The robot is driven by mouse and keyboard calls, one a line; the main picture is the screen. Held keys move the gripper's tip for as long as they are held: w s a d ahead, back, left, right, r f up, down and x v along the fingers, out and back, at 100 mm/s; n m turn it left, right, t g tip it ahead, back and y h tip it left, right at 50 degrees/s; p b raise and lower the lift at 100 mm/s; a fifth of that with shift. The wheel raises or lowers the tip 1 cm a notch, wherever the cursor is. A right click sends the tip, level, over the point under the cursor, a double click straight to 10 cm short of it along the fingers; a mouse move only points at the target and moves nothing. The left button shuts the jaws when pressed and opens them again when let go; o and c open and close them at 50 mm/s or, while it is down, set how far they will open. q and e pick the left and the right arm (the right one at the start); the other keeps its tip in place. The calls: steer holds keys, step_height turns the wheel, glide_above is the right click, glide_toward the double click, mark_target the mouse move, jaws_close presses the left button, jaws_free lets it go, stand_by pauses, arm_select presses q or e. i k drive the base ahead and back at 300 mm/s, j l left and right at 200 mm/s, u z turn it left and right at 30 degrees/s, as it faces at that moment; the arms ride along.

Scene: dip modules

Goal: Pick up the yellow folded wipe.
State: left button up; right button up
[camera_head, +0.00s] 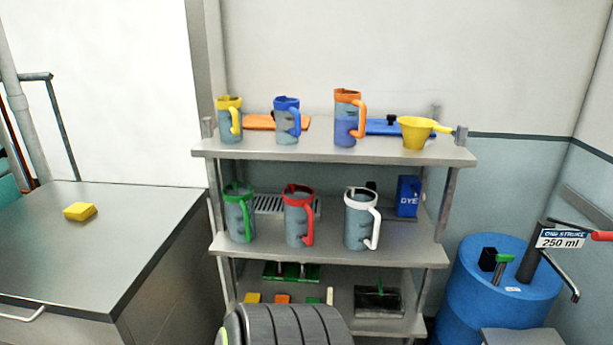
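A yellow folded block (80,211), which looks like the yellow folded wipe, lies flat on the grey metal counter (130,240) at the left. Another small yellow piece (252,297) lies on the lowest visible shelf, beside an orange one; I cannot tell whether it is a wipe too. Neither of my grippers is in view.
A metal rack (335,150) in the middle holds several jugs with coloured rims and a yellow funnel (415,132). A blue drum (500,295) with a pump stands at the right. The counter around the yellow block is clear. A dark ribbed shape covers the bottom middle.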

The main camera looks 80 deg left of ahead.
mark_target(79, 211)
steer(key=u, duration=3.95)
steer(key=j+z, duration=0.15)
steer(key=z, duration=0.25)
steer(key=j+z, duration=0.2)
steer(key=z, duration=0.15)
steer(key=j+z, duration=0.2)
steer(key=z, duration=0.2)
